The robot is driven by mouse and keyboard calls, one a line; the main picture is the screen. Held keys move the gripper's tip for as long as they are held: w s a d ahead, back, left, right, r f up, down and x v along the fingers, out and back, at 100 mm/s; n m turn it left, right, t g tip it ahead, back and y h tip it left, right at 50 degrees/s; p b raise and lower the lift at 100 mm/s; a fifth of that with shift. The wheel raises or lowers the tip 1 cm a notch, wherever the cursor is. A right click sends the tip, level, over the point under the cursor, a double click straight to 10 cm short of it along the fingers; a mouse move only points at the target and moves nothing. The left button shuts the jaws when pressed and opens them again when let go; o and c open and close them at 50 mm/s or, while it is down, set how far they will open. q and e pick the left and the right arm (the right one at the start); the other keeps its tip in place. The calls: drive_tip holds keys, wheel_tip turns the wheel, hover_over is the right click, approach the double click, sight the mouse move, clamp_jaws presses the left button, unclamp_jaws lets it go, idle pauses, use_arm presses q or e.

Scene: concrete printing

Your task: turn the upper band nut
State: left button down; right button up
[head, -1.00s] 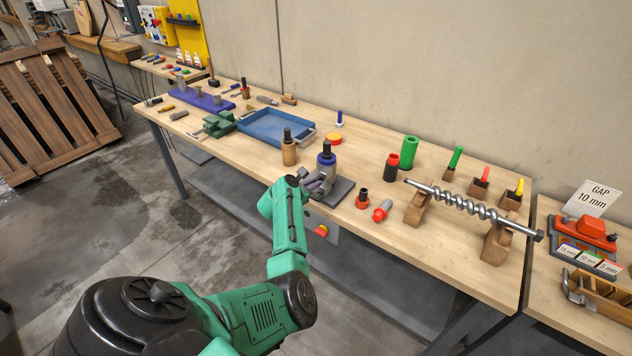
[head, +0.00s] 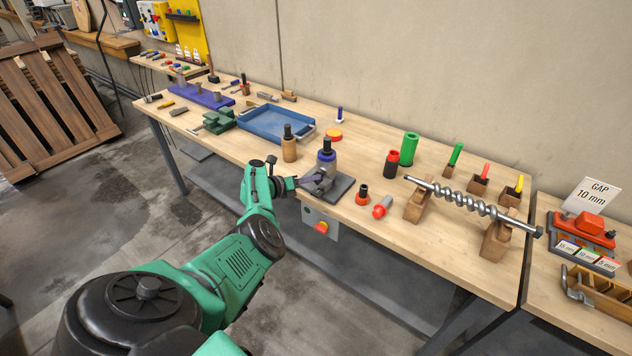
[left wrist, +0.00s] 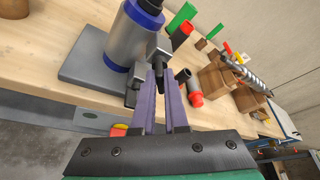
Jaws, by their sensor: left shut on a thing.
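A grey cylinder with blue bands (head: 327,166) and a dark top stands upright on a dark grey plate (head: 342,192) near the bench's front edge. In the left wrist view the cylinder (left wrist: 133,38) stands just beyond the fingers, with dark grey clamp pieces at its side. My left gripper (head: 305,181) reaches in from the left, low beside the cylinder. In the left wrist view the purple fingers (left wrist: 163,98) are shut on a small dark piece by the clamp, apparently the band nut (left wrist: 158,64). The fingers partly hide it. My right gripper is not in view.
A brown cylinder (head: 289,150) stands close behind left, a blue tray (head: 275,123) farther back. Red-and-black parts (head: 362,194) lie to the right. A steel auger (head: 470,205) rests on wooden blocks. A control box (head: 320,224) hangs below the bench edge.

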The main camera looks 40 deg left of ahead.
sight(316, 183)
use_arm(q)
drive_tip(key=shift+r, duration=0.1)
drive_tip(key=n+h+b, duration=0.1)
drive_tip(key=n+b, duration=0.1)
drive_tip(key=n+t+h+b, duration=0.1)
drive_tip(key=b, duration=0.1)
drive_tip(key=shift+a+f+n, duration=0.15)
drive_tip(key=shift+f+n, duration=0.05)
drive_tip(key=shift+n, duration=0.2)
drive_tip(key=c, duration=1)
unclamp_jaws()
drive_tip(key=shift+w, duration=0.1)
drive_tip(key=shift+w+f, duration=0.15)
drive_tip(key=s+p, duration=0.5)
